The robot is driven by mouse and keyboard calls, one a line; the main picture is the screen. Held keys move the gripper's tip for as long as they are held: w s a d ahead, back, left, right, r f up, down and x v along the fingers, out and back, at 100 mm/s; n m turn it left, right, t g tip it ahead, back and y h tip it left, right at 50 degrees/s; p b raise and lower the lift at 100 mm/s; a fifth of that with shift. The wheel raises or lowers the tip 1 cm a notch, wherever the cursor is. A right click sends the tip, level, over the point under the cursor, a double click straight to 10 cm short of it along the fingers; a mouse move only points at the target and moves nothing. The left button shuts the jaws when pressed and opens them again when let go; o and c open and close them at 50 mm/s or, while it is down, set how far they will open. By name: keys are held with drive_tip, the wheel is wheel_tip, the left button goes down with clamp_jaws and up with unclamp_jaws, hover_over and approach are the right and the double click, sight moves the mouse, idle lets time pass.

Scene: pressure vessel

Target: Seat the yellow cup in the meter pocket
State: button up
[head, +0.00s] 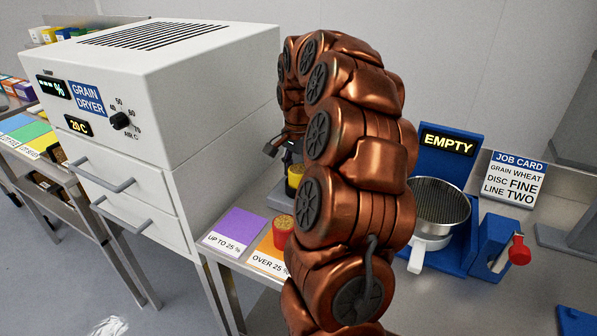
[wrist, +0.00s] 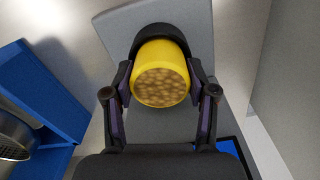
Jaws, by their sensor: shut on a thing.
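The yellow cup (wrist: 160,60) is between the two fingers of my gripper (wrist: 161,82) in the wrist view. The fingers are shut on its sides, and its round face shows tan grain. A black curved rim (wrist: 160,33) arches close around the cup's far side, against a grey plate (wrist: 113,32). I cannot tell whether the cup sits inside that rim or only in front of it. In the head view a yellow cup (head: 295,175) shows beside my arm, above a grey block (head: 281,199). My arm hides most of that area.
A white grain dryer (head: 150,95) stands left. Purple (head: 236,232) and orange (head: 268,254) cards lie on the bench, with a red cup (head: 283,231) on the orange one. A blue stand with an EMPTY display (head: 447,142) and a sieve bowl (head: 440,205) stands right, near a job card (head: 516,178).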

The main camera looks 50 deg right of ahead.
sight(298, 169)
drive_tip(key=o, duration=1.2)
drive_tip(key=shift+r+b, duration=0.8)
drive_tip(key=shift+r, duration=5.3)
drive_tip(key=s+a+f+n, duration=0.25)
drive_tip(key=a+n, duration=0.25)
drive_tip(key=a, duration=0.6)
drive_tip(key=s+a+f+n, duration=0.25)
drive_tip(key=a+n, duration=0.25)
drive_tip(key=a, duration=0.5)
drive_tip(key=s+a+f+n, duration=0.2)
drive_tip(key=s+a+f, duration=0.1)
drive_tip(key=s, duration=0.3)
drive_tip(key=s+a+f+n+g, duration=0.1)
drive_tip(key=s+a+f+n, duration=0.2)
drive_tip(key=s, duration=0.3)
drive_tip(key=s+a+f+n, duration=0.2)
drive_tip(key=s+a+f, duration=0.2)
drive_tip(key=s+a, duration=0.1)
drive_tip(key=shift+s+a+f+g, duration=0.15)
drive_tip(key=shift+s+f+g, duration=0.05)
drive_tip(key=shift+s, duration=0.25)
drive_tip(key=shift+s+a+f+g, duration=0.1)
drive_tip(key=shift+s+f+g, duration=0.1)
drive_tip(key=shift+s, duration=0.25)
